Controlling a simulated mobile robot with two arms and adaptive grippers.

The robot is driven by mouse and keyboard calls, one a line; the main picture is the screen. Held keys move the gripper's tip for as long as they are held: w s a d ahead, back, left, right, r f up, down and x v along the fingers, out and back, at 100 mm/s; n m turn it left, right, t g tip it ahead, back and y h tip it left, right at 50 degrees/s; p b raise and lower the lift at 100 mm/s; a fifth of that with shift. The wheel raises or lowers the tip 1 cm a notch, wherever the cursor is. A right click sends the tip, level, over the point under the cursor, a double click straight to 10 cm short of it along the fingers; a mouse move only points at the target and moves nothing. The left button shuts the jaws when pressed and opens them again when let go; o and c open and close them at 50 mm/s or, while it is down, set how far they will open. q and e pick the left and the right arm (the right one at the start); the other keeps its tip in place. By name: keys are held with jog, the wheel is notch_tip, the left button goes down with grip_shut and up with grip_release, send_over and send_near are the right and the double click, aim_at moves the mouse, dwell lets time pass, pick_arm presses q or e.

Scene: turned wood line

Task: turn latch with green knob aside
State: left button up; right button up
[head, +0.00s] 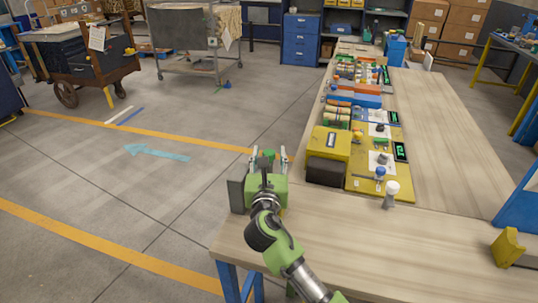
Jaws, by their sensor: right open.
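My right gripper (269,155) is at the near left corner of the wooden bench, its fingers pointing away from me. It is open, with its two fingers apart. A small green piece (268,154) shows between the fingers; it may be the green knob, but I cannot tell whether the fingers touch it. A dark grey plate or box (237,190) stands just left of the gripper at the bench edge. The latch itself cannot be made out, as my gripper and wrist cover that spot. My left gripper is not in view.
The wooden bench (450,130) carries a yellow station (360,183) right of the gripper and a white-topped knob post (391,188). Several similar stations line its left edge farther back. A yellow block (508,247) lies at the right. The bench's middle is clear.

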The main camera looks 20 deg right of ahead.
jog(key=v, duration=1.1)
jog(key=shift+s+a, duration=0.15)
jog(key=shift+s, duration=0.15)
jog(key=shift+c, duration=0.3)
